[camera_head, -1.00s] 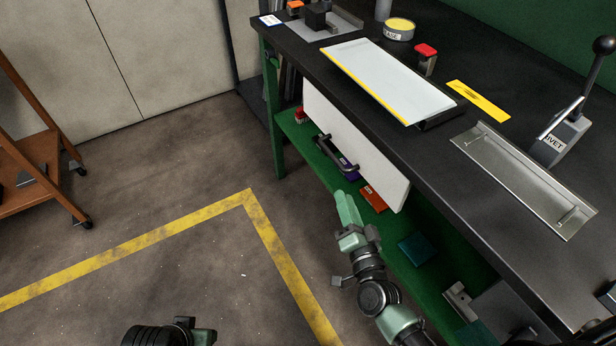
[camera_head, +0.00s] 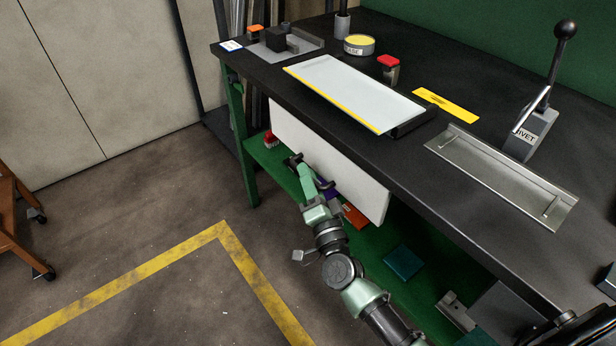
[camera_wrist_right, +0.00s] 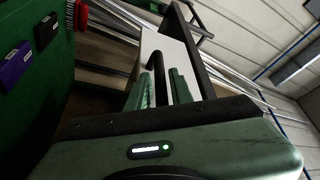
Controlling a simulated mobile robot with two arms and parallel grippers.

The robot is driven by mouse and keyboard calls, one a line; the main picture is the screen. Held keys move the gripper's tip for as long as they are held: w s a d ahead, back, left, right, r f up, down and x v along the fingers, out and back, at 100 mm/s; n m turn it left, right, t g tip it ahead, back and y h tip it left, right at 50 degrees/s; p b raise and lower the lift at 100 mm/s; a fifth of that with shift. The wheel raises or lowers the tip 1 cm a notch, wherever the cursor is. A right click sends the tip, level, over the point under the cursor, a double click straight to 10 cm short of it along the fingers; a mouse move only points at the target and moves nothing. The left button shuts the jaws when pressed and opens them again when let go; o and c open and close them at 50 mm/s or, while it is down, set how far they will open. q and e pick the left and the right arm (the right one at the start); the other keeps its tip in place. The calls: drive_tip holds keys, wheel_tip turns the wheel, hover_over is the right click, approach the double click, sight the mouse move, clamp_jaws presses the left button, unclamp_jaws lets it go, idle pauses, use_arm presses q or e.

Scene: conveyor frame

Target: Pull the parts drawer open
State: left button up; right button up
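The parts drawer has a white front panel (camera_head: 355,187) under the workbench top. Its dark bar handle (camera_head: 325,184) is partly hidden behind my right gripper (camera_head: 303,168). The drawer front looks in line beneath the bench edge. In the right wrist view, the two green fingers of my right gripper (camera_wrist_right: 163,90) lie on either side of the black handle bar (camera_wrist_right: 159,66). The bar runs between them; I cannot tell whether both fingers press on it. The white panel (camera_wrist_right: 167,50) shows behind. My left gripper is not visible.
The green lower shelf (camera_head: 385,238) holds a red box (camera_head: 355,215), a teal box (camera_head: 403,262) and other parts. The black bench top (camera_head: 300,90) carries a white tray, a metal tray and a lever press (camera_head: 535,125). Open floor lies left of the bench.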

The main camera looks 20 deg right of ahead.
clamp_jaws()
idle(1.4)
